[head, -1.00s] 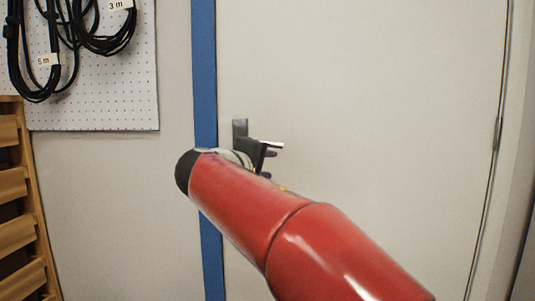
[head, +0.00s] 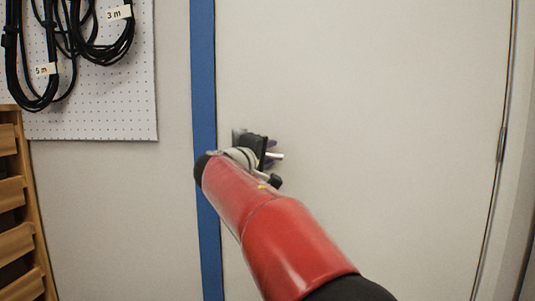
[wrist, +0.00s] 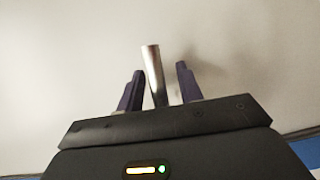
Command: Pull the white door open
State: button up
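The white door (head: 380,110) fills the right of the head view and looks shut against the blue frame (head: 203,90) on its left. Its metal lever handle (head: 277,156) sticks out to the right near that edge, partly hidden by my gripper (head: 266,153). In the wrist view, the lever (wrist: 152,68) stands between the two dark fingers of my gripper (wrist: 158,88). The gripper is open, with a gap on each side of the lever, narrower on the left. The handle's plate is mostly hidden behind my wrist.
The hinge (head: 502,142) is on the door's right edge. A pegboard (head: 100,110) with coiled black cables (head: 105,40) hangs on the left wall. A wooden slatted rack (head: 18,205) stands at the far left. The door face right of the handle is clear.

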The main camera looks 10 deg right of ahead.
aim_at(268, 173)
jog(key=shift+c, duration=0.4)
grip_shut()
jog(key=shift+f, duration=0.1)
jog(key=shift+w+a+f+m+g+y+b, duration=0.1)
jog(key=shift+a+f+m+g+y+b, duration=0.25)
jog(key=shift+f+m+b, duration=0.6)
jog(key=shift+w+a+f+m+g+y+b, duration=0.1)
jog(key=shift+f+m+y+b, duration=0.6)
jog(key=shift+m, duration=0.5)
jog(key=shift+w+a+f+m+g+y+b, duration=0.1)
jog(key=shift+a+f+m+g+y+b, duration=0.15)
jog(key=shift+f+m+b, duration=0.6)
jog(key=shift+r, duration=0.2)
